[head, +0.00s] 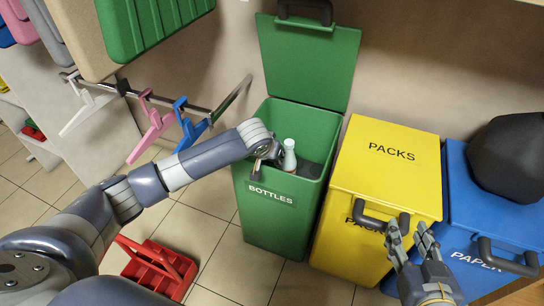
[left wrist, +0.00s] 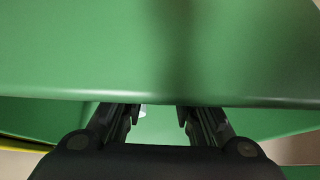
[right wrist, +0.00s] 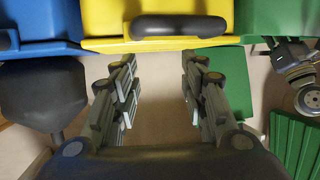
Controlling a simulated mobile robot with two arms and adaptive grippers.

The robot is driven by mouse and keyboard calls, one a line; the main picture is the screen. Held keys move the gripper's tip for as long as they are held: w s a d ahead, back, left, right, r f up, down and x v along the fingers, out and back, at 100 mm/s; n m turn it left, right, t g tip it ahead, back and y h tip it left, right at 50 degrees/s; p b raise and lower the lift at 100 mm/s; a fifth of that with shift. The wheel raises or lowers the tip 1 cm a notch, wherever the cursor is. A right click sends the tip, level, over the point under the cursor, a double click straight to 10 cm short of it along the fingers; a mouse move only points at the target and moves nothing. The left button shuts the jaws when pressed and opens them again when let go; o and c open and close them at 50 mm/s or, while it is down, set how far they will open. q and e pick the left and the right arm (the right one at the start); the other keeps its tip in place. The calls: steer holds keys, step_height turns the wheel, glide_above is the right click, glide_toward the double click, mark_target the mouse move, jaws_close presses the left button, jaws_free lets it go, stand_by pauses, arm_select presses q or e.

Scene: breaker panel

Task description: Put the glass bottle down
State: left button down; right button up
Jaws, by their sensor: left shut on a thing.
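The pale glass bottle (head: 289,156) stands roughly upright in the mouth of the open green bin (head: 270,222), which is labelled BOTTLES. My left gripper (head: 268,152) is at the bin's front rim, right beside the bottle, and is shut on it. The contact is mostly hidden. In the left wrist view, the green bin (left wrist: 160,50) covers the fingertips of my left gripper (left wrist: 158,112). My right gripper (head: 412,240) is open and empty in front of the yellow bin; it also shows open in the right wrist view (right wrist: 160,85).
The green lid (head: 308,65) stands raised behind the bin. A yellow PACKS bin (head: 380,165) and a blue PAPER bin (head: 470,215) stand to the right, with a black bag-like object (head: 512,155) on the blue one. A red crate (head: 150,268) lies on the floor.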

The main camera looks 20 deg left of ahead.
arm_select(q)
steer(key=c, duration=1.2)
jaws_free()
steer(key=shift+c, duration=0.2)
arm_select(e)
steer(key=shift+f, duration=0.1)
arm_select(q)
steer(key=shift+r, duration=0.15)
steer(key=p+v, duration=0.4)
steer(key=v, duration=0.8)
arm_select(e)
steer(key=s+d+f+g+h, duration=0.1)
steer(key=s+d+f+g, duration=0.2)
steer(key=s+f+g, duration=0.2)
steer(key=s+d+f+g+h, duration=0.1)
steer(key=s+f+g, duration=0.4)
steer(key=s, duration=0.6)
steer(key=shift+d+f+m+h, duration=0.3)
steer(key=shift+d+h, duration=0.1)
steer(key=shift+d, duration=0.5)
steer(key=shift+s, duration=0.1)
